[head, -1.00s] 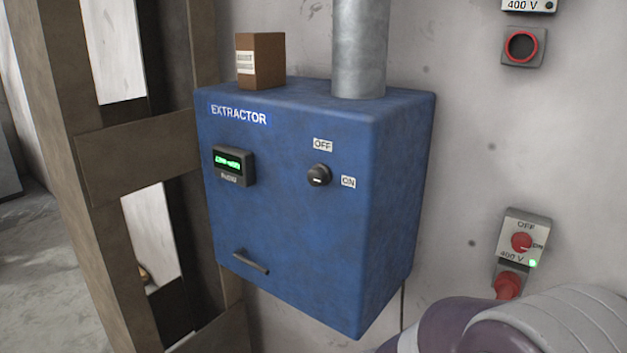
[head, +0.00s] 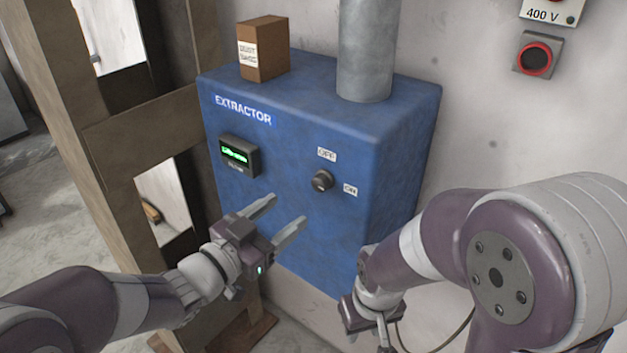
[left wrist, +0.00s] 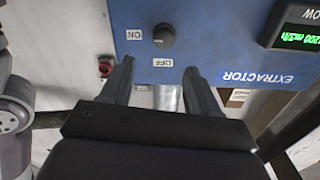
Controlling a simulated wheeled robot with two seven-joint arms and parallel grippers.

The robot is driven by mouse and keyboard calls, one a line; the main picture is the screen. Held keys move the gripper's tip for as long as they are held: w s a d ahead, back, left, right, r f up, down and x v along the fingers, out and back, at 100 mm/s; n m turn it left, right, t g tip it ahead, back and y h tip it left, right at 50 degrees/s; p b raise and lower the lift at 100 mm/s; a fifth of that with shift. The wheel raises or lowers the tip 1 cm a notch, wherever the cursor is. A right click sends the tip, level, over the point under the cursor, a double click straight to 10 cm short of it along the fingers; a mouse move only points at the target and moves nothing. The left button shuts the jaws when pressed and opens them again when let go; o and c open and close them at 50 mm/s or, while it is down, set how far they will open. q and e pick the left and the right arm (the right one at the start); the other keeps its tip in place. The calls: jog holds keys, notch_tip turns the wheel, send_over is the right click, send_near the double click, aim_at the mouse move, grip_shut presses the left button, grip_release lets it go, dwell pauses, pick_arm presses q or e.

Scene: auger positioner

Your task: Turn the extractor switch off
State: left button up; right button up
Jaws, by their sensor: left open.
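The extractor switch (head: 322,181) is a round dark knob on the front of the blue extractor box (head: 290,150). An OFF label (head: 327,154) is above it and an ON label (head: 350,189) to its right. I cannot tell which way the knob points. My left gripper (head: 288,208) is open and empty, in front of the box, left of and below the knob. In the left wrist view the knob (left wrist: 163,36) shows upside down, beyond the open fingers (left wrist: 159,66) and apart from them. My right gripper (head: 367,338) hangs low at the bottom; its jaw opening is unclear.
A green-lit display (head: 238,156) is on the box's left front. A brown carton (head: 265,50) and a metal duct (head: 365,50) are on top. A wooden frame (head: 110,130) stands close on the left. A red-ringed wall socket (head: 535,55) is at upper right.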

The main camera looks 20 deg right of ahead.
aim_at(316, 185)
pick_arm(q)
jog(key=p+x, duration=0.1)
jog(key=x, duration=0.2)
jog(key=p+x, duration=0.1)
jog(key=x, duration=0.2)
jog(key=w+p+x, duration=0.1)
jog(key=x, duration=0.2)
jog(key=shift+a+f, duration=0.15)
jog(key=shift+f, duration=0.1)
jog(key=shift+w+d, duration=0.1)
jog(key=shift+d, duration=0.25)
jog(key=shift+w+d+f, duration=0.1)
jog(key=shift+w, duration=0.05)
jog(key=c, duration=0.8)
jog(key=shift+c, duration=1.1)
pick_arm(e)
jog(key=r, duration=0.2)
jog(key=w+r, duration=0.1)
jog(key=shift+d+r, duration=0.1)
jog(key=shift+r, duration=0.25)
